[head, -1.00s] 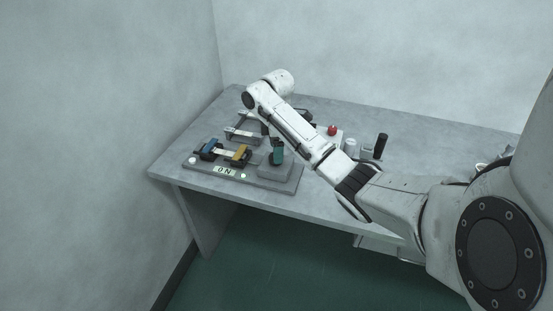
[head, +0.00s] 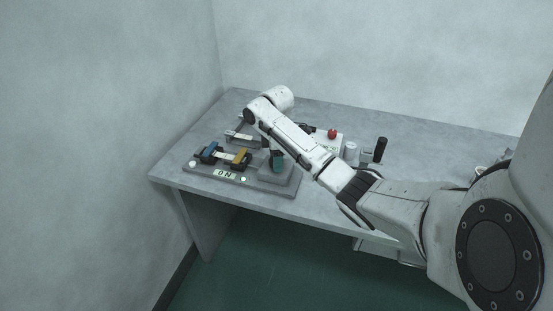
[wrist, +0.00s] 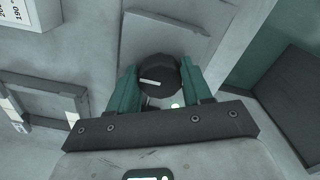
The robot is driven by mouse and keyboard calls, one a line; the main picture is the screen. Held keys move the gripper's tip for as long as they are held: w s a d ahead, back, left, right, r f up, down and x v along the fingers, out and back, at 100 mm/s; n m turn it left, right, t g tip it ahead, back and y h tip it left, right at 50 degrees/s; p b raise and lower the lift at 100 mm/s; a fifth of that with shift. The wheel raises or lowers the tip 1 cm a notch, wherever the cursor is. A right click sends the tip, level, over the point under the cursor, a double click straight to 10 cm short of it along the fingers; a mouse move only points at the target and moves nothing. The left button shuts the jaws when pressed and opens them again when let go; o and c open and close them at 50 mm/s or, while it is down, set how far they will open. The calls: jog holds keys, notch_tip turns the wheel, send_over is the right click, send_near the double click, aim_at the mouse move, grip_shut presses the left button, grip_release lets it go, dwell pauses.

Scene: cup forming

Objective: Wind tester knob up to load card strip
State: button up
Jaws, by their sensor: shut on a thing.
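The tester (head: 230,179) is a low grey plate at the table's front left, with a blue clamp (head: 209,151), a yellow clamp (head: 242,159) and a pale strip, seemingly the card strip (head: 226,155), spanning between them. A small plate reading "ON" (head: 224,174) is on its front. The tester knob (wrist: 158,73) is dark and round with a white index mark, seen from above in the wrist view. My gripper (wrist: 157,83) is shut on the knob, one green finger on each side. In the head view, my gripper (head: 278,161) is at the tester's right end, and the knob is mostly hidden.
Behind the tester stands another small grey fixture (head: 243,138). To the right are a box with a red button (head: 332,133), a pale cylinder (head: 351,150) and a black upright handle (head: 381,149). The wall is close on the left.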

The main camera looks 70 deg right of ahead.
jog(key=c, duration=0.3)
jog(key=shift+r+m+p, duration=0.1)
jog(key=shift+m+p, duration=0.2)
jog(key=shift+p, duration=0.1)
jog(key=shift+c, duration=0.2)
jog(key=shift+a+r+m+p, duration=0.1)
jog(key=shift+m+p, duration=0.8)
jog(key=shift+p, duration=0.15)
jog(key=m+p, duration=0.2)
jog(key=m, duration=0.1)
jog(key=shift+f+m+p, duration=0.2)
jog(key=shift+m+p, duration=0.95)
jog(key=shift+m, duration=0.55)
